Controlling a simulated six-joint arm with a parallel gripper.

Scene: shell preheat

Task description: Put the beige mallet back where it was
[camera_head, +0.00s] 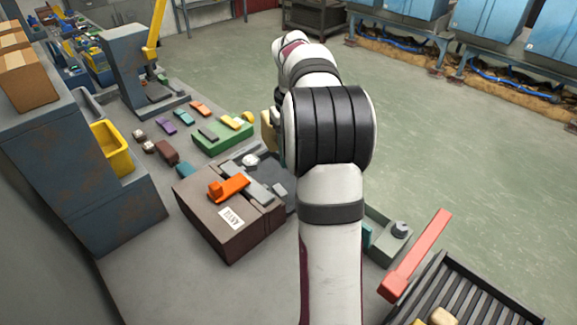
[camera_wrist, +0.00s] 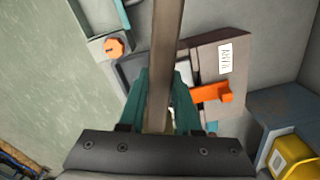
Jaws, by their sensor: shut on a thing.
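My gripper (camera_wrist: 160,82) has teal fingers closed on a long beige-brown bar, which looks like the handle of the beige mallet (camera_wrist: 167,40). The bar runs up out of the top of the wrist view, so its far end is not seen there. In the head view my arm hides most of the gripper. A small beige piece (camera_head: 267,131) shows at the arm's left edge, probably part of the mallet. The held bar is above the bench, over the dark labelled box (camera_head: 230,225). The place where the mallet was cannot be told.
An orange clamp-like piece (camera_head: 228,187) lies on the labelled box. A green block (camera_head: 222,138) with small coloured pieces is behind it. A yellow bin (camera_head: 113,148) is at left. A red bar (camera_head: 415,255) sticks up near a slatted tray (camera_head: 500,300) at right.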

